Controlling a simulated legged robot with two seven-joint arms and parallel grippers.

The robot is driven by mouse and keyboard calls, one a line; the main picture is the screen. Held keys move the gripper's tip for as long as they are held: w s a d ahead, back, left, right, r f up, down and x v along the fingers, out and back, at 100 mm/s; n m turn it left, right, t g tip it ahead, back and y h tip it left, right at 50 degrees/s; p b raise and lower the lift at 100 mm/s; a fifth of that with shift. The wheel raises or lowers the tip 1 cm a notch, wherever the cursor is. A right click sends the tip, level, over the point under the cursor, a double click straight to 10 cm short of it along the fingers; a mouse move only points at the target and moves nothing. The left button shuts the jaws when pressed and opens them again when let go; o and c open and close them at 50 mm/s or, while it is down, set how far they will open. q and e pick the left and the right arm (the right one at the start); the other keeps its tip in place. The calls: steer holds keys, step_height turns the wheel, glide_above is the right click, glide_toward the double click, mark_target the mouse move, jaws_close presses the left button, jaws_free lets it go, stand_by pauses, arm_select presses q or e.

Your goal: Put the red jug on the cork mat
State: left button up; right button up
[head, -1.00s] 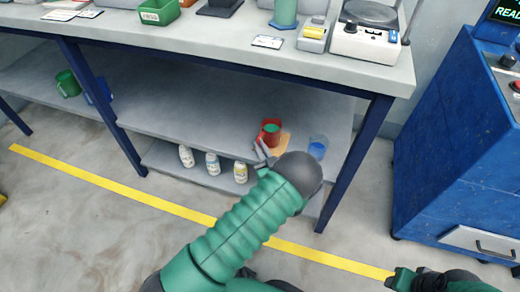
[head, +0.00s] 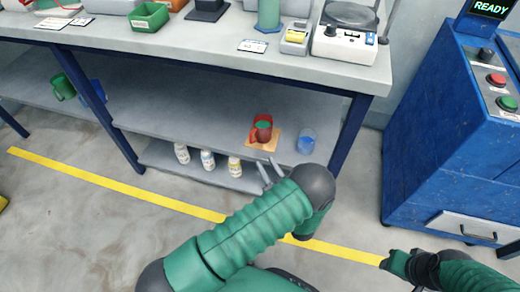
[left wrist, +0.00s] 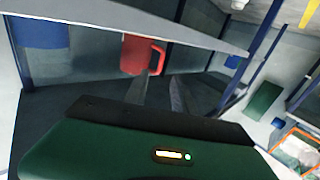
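The red jug (head: 262,129) stands upright on the lower shelf, over the left part of the cork mat (head: 276,143). It appears to rest on the mat. It also shows in the left wrist view (left wrist: 134,57), with its handle facing the gripper. My left gripper (head: 267,174) is in front of the shelf, with its fingers apart and nothing between them. In the left wrist view its fingers (left wrist: 160,92) are clear of the jug. My right gripper (head: 392,264) is at the lower right, and its fingers are not clear.
A blue cup (head: 306,141) stands right of the mat. Several white bottles (head: 208,159) stand on the bottom shelf. The bench top (head: 200,45) overhangs the shelf. A blue cabinet (head: 440,150) stands right.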

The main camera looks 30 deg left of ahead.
arm_select(q)
steer(key=w+d+r+m+h, duration=0.45)
steer(key=w+d+h, duration=0.2)
steer(key=h, duration=0.45)
steer(key=s+r+m+g+h, duration=0.2)
steer(key=s+r+m+g, duration=0.1)
steer(key=s, duration=0.8)
steer(key=s+a+r+m+g+h, duration=0.1)
steer(key=s+r+m+g, duration=0.1)
steer(key=s, duration=1)
steer(key=m+g, duration=0.1)
steer(key=g, duration=0.1)
steer(key=shift+a+r+m+g+h, duration=0.25)
steer(key=shift+r+m+g+h, duration=0.1)
steer(key=shift+r+g+h, duration=0.05)
steer(key=w+p+v, duration=0.2)
steer(key=p+v, duration=0.9)
steer(key=p, duration=0.1)
steer(key=w+r+p+v, duration=0.1)
steer(key=w+p+v, duration=0.2)
steer(key=p+v, duration=0.9)
steer(key=w+p+v, duration=0.3)
steer(key=p+v, duration=0.9)
steer(key=shift+r, duration=0.45)
